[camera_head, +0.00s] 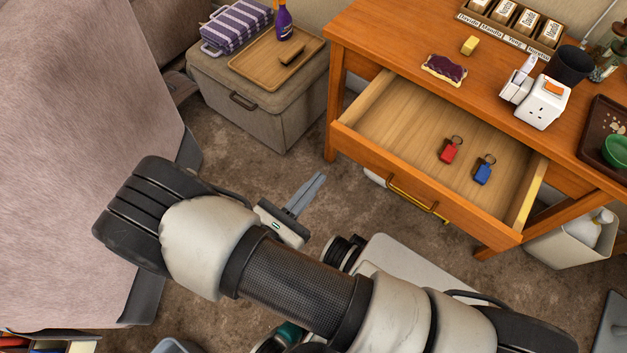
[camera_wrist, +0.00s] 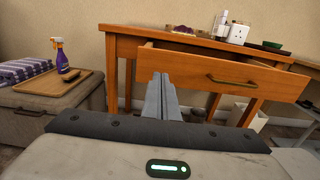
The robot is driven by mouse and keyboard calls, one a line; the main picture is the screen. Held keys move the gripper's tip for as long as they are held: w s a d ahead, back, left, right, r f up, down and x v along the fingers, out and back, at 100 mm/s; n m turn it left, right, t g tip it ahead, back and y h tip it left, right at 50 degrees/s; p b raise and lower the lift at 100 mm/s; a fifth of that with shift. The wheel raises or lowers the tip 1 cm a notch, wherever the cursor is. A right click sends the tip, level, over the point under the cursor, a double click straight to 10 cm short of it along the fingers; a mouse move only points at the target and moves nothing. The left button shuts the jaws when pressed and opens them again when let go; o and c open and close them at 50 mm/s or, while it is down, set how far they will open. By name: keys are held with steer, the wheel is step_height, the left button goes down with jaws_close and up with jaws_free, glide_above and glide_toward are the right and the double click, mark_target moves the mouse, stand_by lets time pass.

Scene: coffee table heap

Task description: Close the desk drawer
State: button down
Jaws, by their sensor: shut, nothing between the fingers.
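The desk drawer (camera_head: 400,128) is pulled out of the wooden desk (camera_head: 390,38). Its front panel (camera_head: 420,185) carries a brass handle (camera_head: 412,195). A red key fob (camera_head: 449,151) and a blue key fob (camera_head: 484,171) lie inside the drawer. In the wrist view the drawer front (camera_wrist: 225,80) and its handle (camera_wrist: 232,80) are ahead, to the right of my fingers. My gripper (camera_head: 318,180) is shut and empty, left of the drawer front and apart from it. Its fingers also show in the wrist view (camera_wrist: 160,84).
A fabric storage box (camera_head: 265,105) with a wooden tray (camera_head: 275,62), purple spray bottle (camera_head: 283,22) and striped cloth (camera_head: 236,27) stands left of the desk. The desktop holds toast (camera_head: 444,68), a white adapter (camera_head: 542,102) and a dark cup (camera_head: 570,66). Carpet before the drawer's left end is clear.

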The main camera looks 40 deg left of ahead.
mark_target(349, 143)
steer(key=w, duration=0.5)
steer(key=w+b, duration=0.1)
steer(key=w, duration=0.4)
steer(key=shift+w+d, duration=0.2)
steer(key=shift+w, duration=0.1)
steer(key=w+b, duration=0.1)
steer(key=w, duration=1.7)
steer(key=w+d+b, duration=0.1)
steer(key=w, duration=0.8)
steer(key=shift+b, duration=0.35)
steer(key=shift+s, duration=0.1)
